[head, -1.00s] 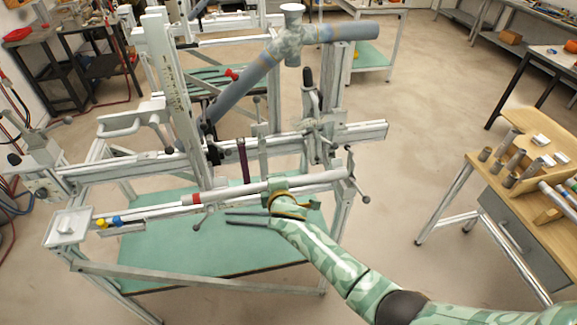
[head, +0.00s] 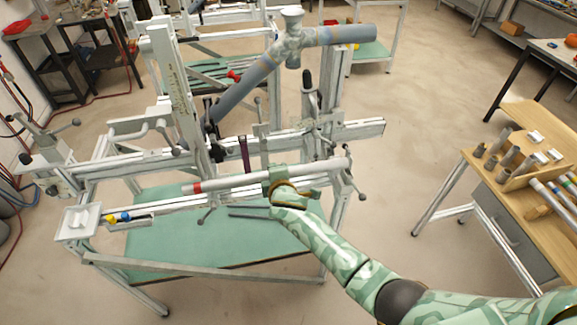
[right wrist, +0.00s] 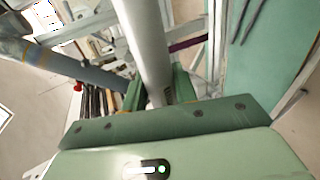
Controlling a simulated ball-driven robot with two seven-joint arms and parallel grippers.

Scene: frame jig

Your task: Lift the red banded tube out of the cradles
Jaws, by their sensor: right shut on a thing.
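The red banded tube (head: 235,183) is a long pale grey tube with a red band near its left end. It lies nearly level just above the front rail (head: 172,208) of the frame jig, with a gap under its left end. My right gripper (head: 280,179) is shut around it right of its middle. In the right wrist view the tube (right wrist: 146,45) runs up from between the jaws. The cradles are too small or hidden to make out clearly. My left gripper is out of view.
The jig's upright post (head: 168,85) and a grey branched pipe (head: 240,88) stand behind the tube. A clamp with a handle (head: 356,180) is close to the tube's right end. A green shelf (head: 190,245) lies below. A wooden bench (head: 510,170) with tubes stands at right.

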